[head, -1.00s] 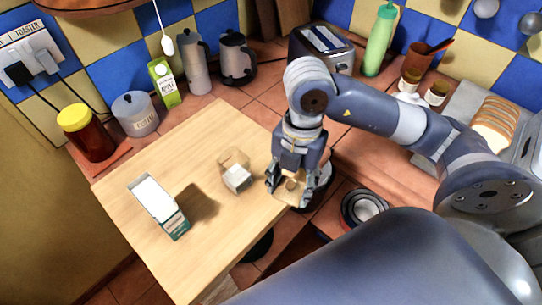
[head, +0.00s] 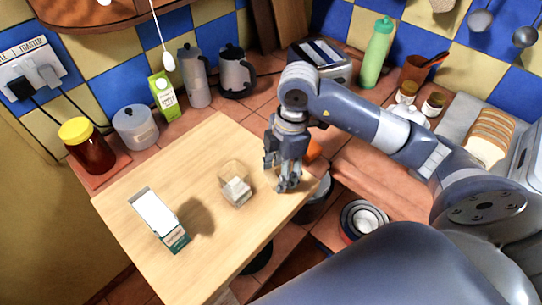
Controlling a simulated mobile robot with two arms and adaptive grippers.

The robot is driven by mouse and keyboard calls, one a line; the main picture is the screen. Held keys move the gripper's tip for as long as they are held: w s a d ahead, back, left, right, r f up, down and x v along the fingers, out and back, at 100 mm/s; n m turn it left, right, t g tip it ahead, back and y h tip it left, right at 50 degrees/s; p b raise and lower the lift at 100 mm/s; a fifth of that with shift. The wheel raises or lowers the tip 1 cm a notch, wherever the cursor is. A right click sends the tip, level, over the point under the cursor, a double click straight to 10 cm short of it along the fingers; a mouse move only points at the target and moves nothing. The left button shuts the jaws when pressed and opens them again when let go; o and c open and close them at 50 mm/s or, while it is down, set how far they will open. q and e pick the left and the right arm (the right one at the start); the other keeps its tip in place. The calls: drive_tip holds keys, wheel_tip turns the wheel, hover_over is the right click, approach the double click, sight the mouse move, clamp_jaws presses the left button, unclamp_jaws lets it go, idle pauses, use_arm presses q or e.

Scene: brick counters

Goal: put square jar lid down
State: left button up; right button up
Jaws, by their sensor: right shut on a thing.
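The square jar (head: 236,187) is a clear open-topped container with white contents, standing on the light wooden table (head: 130,189). My right gripper (head: 285,187) is to the right of the jar, low over the table's right corner, pointing down. It is shut on the square jar lid (head: 296,182), a small tan wooden piece. The lid is mostly hidden by the fingers and blends with the table's colour, so I cannot tell whether it touches the tabletop. My left gripper is out of view.
Behind are a red jar with a yellow lid (head: 88,146), a grey canister (head: 135,127) and a green carton (head: 163,96). The table's front middle is clear.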

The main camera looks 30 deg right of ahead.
drive_tip(key=w, duration=0.4)
drive_tip(key=w+d+p, duration=0.1)
drive_tip(key=w, duration=0.1)
drive_tip(key=shift+f, duration=0.2)
drive_tip(key=shift+w+f, duration=0.15)
drive_tip(key=shift+w, duration=0.2)
wheel_tip(320, 180, down, 3)
drive_tip(key=shift+s+d+r+p, duration=0.1)
drive_tip(key=shift+p, duration=0.6)
drive_tip(key=shift+f, duration=0.3)
drive_tip(key=shift+f, duration=0.1)
drive_tip(key=shift+f, duration=0.15)
drive_tip(key=o, duration=0.9)
